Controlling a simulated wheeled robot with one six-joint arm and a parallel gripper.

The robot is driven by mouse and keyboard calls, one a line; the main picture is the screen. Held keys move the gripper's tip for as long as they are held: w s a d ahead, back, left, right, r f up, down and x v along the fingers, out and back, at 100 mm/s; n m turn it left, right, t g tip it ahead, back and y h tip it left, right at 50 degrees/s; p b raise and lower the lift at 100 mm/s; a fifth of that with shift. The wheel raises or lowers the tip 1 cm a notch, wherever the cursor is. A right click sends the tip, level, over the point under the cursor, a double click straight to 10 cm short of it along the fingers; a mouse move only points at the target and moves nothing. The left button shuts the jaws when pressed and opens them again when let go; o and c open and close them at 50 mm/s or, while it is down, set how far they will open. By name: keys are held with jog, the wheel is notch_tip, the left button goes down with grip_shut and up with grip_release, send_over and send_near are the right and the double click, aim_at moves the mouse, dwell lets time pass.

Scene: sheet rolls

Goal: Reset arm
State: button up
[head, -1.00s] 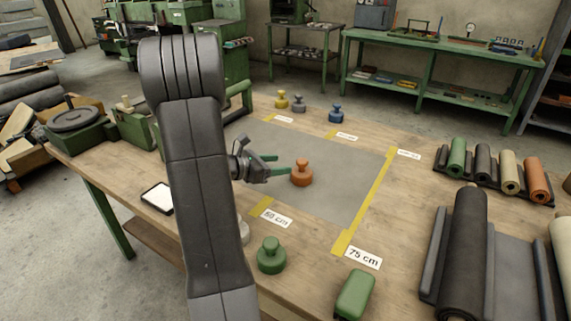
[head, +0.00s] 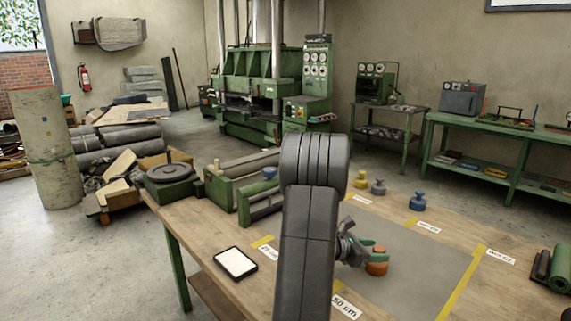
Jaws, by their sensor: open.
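My gripper (head: 377,252) is open, with green fingers, low over the grey sheet on the workbench. It is partly hidden behind my own dark arm. An orange weight with a knob (head: 377,266) stands on the grey sheet (head: 415,275) right at the fingers, which overlap it in the view. I cannot tell whether they touch it.
A yellow weight (head: 361,180), a grey weight (head: 378,187) and a blue weight (head: 417,201) stand at the bench's far edge. A white-faced tablet (head: 235,262) lies left of my arm. A green roller device (head: 240,185) stands at the back left.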

aim_at(384, 251)
jog(key=x, duration=0.4)
jog(key=shift+w+d+f, duration=0.1)
jog(key=shift+f, duration=0.05)
jog(key=shift+r, duration=1.2)
